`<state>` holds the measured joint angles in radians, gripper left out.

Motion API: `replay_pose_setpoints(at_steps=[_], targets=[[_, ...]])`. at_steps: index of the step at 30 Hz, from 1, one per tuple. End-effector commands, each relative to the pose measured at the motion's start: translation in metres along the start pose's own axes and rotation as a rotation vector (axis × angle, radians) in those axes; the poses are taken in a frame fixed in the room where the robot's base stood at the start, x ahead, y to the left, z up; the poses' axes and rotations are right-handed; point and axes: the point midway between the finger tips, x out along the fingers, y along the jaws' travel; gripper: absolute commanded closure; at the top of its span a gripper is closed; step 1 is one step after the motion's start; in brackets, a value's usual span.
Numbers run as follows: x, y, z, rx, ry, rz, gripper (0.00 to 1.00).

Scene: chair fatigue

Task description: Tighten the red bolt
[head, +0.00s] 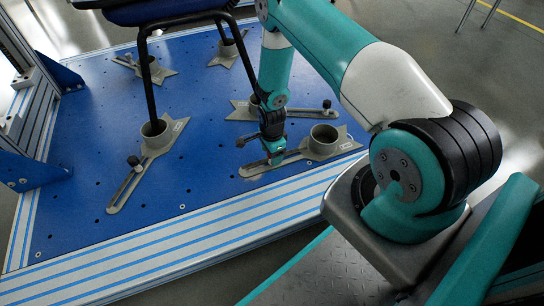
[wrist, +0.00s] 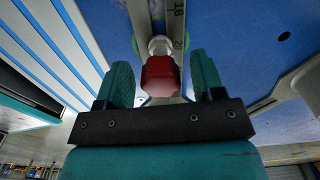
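The red bolt (wrist: 160,76) shows in the wrist view, with a metal collar behind it, at the slot of a grey clamp bracket marked with a scale. My gripper (wrist: 162,84) is open, with one teal finger on each side of the bolt. Gaps show between the fingers and the bolt. In the head view my gripper (head: 277,158) is low over the slotted arm of the front right clamp bracket (head: 322,141). There the bolt is mostly hidden by my gripper.
The blue perforated plate (head: 215,165) carries several grey brackets with black knobs, such as the left one (head: 150,150). A chair (head: 165,12) stands with its legs in the bracket cups, close beside my arm. An aluminium frame (head: 42,110) rises at the left.

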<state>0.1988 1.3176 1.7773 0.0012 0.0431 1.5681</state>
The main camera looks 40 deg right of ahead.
Motion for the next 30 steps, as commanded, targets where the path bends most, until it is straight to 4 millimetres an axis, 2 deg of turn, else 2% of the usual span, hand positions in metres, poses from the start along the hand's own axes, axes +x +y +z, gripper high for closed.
replay_pose_setpoints(at_steps=[8, 15, 26, 30], targets=[[-0.0005, -0.0001, -0.0010, -0.021, 0.002, 0.000, 0.38], [-0.0013, -0.0002, -0.0012, -0.301, 0.001, -0.001, 0.38], [-0.0003, 0.0001, -0.0011, -0.373, 0.001, 0.000, 0.38], [-0.0012, 0.0004, -0.0011, -0.539, 0.000, 0.001, 0.38]])
